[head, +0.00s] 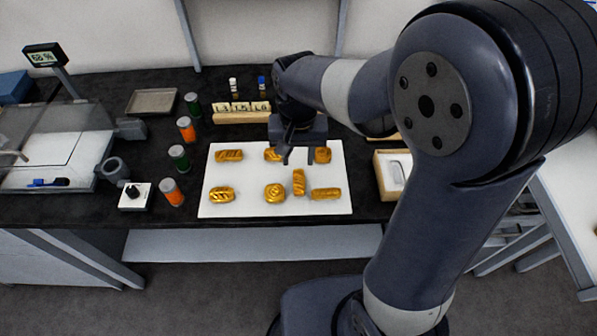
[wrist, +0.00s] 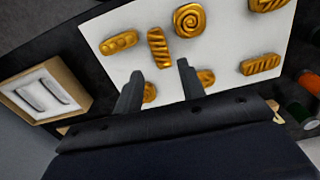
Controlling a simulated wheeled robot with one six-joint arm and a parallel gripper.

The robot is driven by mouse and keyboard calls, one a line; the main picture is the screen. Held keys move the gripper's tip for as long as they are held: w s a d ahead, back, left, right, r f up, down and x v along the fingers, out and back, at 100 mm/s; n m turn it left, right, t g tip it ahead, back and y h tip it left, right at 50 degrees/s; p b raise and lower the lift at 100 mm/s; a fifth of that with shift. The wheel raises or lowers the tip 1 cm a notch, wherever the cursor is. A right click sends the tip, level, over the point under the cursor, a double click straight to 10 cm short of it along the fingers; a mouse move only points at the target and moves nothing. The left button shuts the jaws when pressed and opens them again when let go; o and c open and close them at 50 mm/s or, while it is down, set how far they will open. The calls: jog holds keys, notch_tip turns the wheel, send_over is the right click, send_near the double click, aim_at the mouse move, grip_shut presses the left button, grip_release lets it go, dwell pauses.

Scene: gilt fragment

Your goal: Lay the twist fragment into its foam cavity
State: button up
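Several gilt fragments lie on a white board (head: 240,176). An upright-lying piece with slanted bands (head: 299,182) looks twist-like and shows just beyond my fingers in the wrist view (wrist: 159,47). Another piece with slanted bars (head: 229,155) lies at the back left, so I cannot tell for certain which is the twist. My gripper (head: 298,155) is above the board, open and empty; its fingers (wrist: 158,75) stand apart. White foam (wrist: 44,93) with elongated dark cavities sits in a wooden box (head: 381,178) right of the board. My arm partly hides the box.
A spiral piece (head: 275,193) lies close left of the banded one, and a longer piece (head: 326,194) close right. Orange and green canisters (head: 179,157) line the board's left. A wooden letter block row (head: 241,117) stands behind. A scale (head: 60,160) is far left.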

aim_at(299, 182)
notch_tip(299, 182, down, 10)
jog(key=shift+d+p, duration=0.1)
jog(key=shift+p, duration=0.3)
jog(key=shift+s, duration=0.1)
jog(key=shift+c, duration=0.6)
jog(key=c, duration=0.7)
jog(key=shift+r, duration=0.1)
